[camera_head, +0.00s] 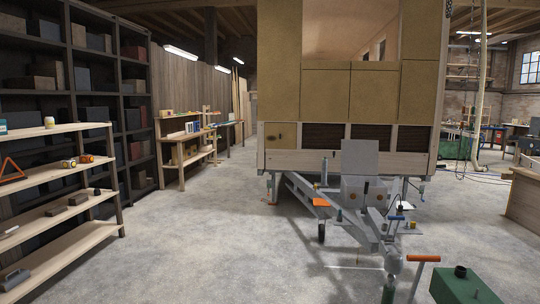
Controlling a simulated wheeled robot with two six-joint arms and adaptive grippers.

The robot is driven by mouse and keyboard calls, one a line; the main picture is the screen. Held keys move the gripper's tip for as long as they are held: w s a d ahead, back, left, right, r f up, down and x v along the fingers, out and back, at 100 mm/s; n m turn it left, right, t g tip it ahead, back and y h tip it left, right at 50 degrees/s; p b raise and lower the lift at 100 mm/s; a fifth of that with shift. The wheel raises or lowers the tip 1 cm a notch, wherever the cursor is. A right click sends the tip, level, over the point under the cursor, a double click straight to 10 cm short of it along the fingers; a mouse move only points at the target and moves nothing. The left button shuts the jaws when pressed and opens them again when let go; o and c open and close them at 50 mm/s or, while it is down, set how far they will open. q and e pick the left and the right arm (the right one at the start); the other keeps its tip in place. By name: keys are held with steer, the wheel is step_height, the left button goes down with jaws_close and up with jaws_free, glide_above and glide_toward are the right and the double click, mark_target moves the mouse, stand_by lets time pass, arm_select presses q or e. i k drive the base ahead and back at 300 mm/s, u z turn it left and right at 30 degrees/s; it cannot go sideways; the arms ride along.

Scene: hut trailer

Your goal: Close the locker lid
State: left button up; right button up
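The locker (365,187) is a small grey box on the trailer's drawbar, right of the middle of the head view. Its front shows two small brownish round spots. The locker lid (360,158) is a flat grey panel standing up about upright at the back of the box, so the locker is open. The inside of the box is hard to make out from here. Neither of my grippers is in view, and no arm shows near the locker.
The trailer hut (350,95) stands behind the locker. Its grey drawbar (369,232) reaches toward me, with an orange-topped T-handle (423,258) and a green box (462,286) at the lower right. Wooden shelves (70,195) line the left. The concrete floor (220,240) between is clear.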

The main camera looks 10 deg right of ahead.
mark_target(360, 157)
steer(key=u, duration=0.4)
steer(key=i, duration=3.1)
steer(key=z, duration=0.35)
steer(key=i, duration=3.4)
steer(key=z, duration=0.45)
steer(key=i, duration=2)
steer(key=z, duration=0.65)
steer(key=i, duration=1.15)
steer(key=z, duration=1.5)
steer(key=i, duration=0.95)
steer(key=z, duration=1.4)
steer(key=i, duration=0.85)
steer(key=z, duration=0.25)
